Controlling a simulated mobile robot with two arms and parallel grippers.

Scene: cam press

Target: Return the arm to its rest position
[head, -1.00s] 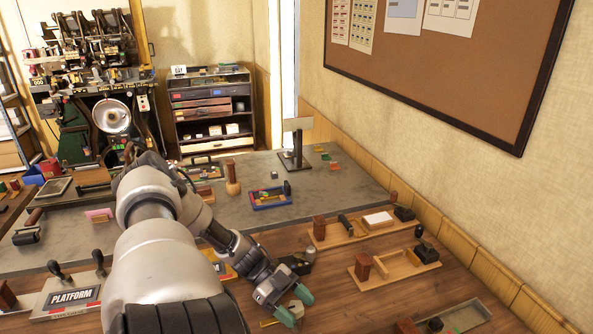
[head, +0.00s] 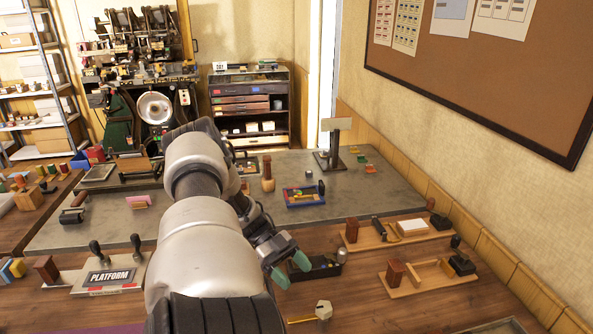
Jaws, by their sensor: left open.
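My left arm reaches up from the bottom middle of the head view and bends down to the right. Its gripper (head: 291,269) has teal fingertips, spread apart with nothing between them. It hangs over the wooden bench (head: 400,308), left of and partly in front of a black tray (head: 322,268). A small tool with a pale hexagonal head (head: 323,309) and a yellow handle lies on the bench below and right of the fingertips, apart from them. My right gripper is not in view.
Wooden jigs (head: 400,228) and (head: 428,278) lie to the right. A grey mat (head: 375,185) carries a blue tray (head: 304,197) and a wooden-handled stamp (head: 267,174). A press machine and shelves stand behind.

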